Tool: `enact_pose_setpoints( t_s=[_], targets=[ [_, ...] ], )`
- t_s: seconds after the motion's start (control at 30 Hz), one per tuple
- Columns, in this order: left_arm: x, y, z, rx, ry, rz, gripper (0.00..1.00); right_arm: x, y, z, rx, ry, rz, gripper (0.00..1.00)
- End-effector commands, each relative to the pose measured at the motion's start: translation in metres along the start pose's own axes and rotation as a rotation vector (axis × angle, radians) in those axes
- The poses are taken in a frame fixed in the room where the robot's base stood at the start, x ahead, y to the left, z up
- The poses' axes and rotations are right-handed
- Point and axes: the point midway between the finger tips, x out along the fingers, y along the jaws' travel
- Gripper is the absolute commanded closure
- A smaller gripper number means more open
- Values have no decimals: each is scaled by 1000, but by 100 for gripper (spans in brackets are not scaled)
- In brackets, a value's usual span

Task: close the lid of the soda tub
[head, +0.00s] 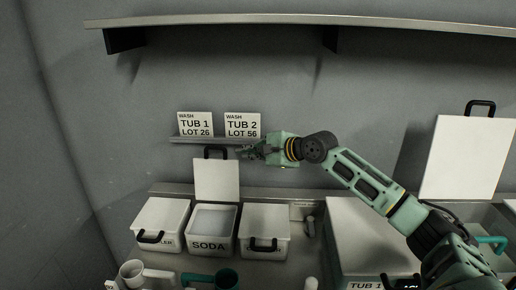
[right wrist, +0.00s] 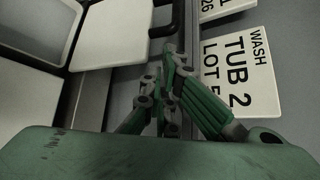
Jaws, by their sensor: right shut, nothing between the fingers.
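The soda tub (head: 209,232) stands between two closed white tubs, with its label SODA facing me. Its lid (head: 216,180) is open and stands upright at the back, with a black handle (head: 215,152) on its top edge. My right gripper (head: 243,152) is shut and empty, just right of the lid's top edge, in front of the wall. In the right wrist view its fingers (right wrist: 168,85) are together, close to the lid's black handle (right wrist: 167,22); I cannot tell whether they touch it. The lid (right wrist: 118,32) and the open tub (right wrist: 28,88) also show there. My left gripper is not in view.
Closed white tubs stand left (head: 163,217) and right (head: 264,221) of the soda tub. A ledge with cards TUB 1 (head: 195,124) and TUB 2 (head: 243,125) is behind the gripper. A large raised lid (head: 464,158) is at right.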

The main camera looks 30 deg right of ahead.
Motion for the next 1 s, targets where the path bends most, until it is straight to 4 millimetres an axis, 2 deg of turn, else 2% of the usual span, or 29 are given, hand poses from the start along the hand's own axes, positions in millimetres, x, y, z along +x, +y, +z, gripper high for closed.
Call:
enact_pose_setpoints(
  t_s=[0.1,0.33,1.0],
  targets=[
    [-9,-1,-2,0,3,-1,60,20,-3,2,3,-2,-1,100],
    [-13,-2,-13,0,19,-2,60,41,-1,0,2,0,-1,100],
    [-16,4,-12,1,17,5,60,41,1,2,-36,2,-31,100]
  ],
)
